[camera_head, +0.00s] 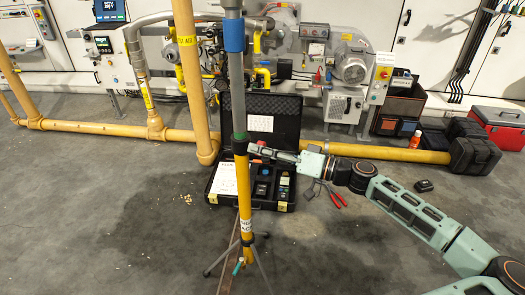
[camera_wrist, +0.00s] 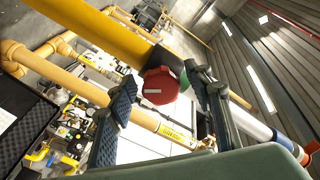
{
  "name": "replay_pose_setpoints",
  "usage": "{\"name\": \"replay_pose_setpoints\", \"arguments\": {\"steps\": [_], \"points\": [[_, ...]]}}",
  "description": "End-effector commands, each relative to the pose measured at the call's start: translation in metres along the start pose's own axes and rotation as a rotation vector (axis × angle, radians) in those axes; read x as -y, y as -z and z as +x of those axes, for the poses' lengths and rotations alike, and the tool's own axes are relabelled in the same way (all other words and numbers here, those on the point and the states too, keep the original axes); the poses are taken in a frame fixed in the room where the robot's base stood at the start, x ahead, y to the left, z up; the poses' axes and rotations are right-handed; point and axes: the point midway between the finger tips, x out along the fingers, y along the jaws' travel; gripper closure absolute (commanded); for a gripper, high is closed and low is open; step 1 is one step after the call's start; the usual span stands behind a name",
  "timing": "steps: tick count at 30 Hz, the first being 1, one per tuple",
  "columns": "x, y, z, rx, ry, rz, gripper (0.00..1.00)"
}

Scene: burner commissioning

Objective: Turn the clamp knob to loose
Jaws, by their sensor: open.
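The clamp knob (camera_wrist: 161,86) is red and faceted with a small pale mark on its face. It sits on a dark clamp with a green part beside it, on a yellow and grey pole (camera_head: 237,95). In the wrist view my gripper (camera_wrist: 159,76) is open, with one finger on each side of the knob. I cannot tell whether either finger touches it. In the head view my gripper (camera_head: 262,152) reaches the pole from the right at the clamp's height; the knob is not clearly visible there.
The pole stands on a tripod (camera_head: 240,262). Behind it lies an open black case (camera_head: 274,104) with instruments. Yellow gas pipes (camera_head: 110,128) run along the floor behind. Red-handled pliers (camera_head: 337,198) lie right of the case. The floor at front left is clear.

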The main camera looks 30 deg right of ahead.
Motion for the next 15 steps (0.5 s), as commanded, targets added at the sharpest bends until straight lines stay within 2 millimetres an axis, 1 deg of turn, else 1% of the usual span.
{"name": "replay_pose_setpoints", "arguments": {"steps": [4, 8, 15], "points": [[0.000, 0.000, -0.004, -0.001, -0.001, 0.000, 0.53], [-0.001, 0.001, -0.020, -0.002, -0.004, 0.000, 0.53], [-0.002, 0.001, -0.072, -0.003, -0.006, 0.000, 0.53]]}}
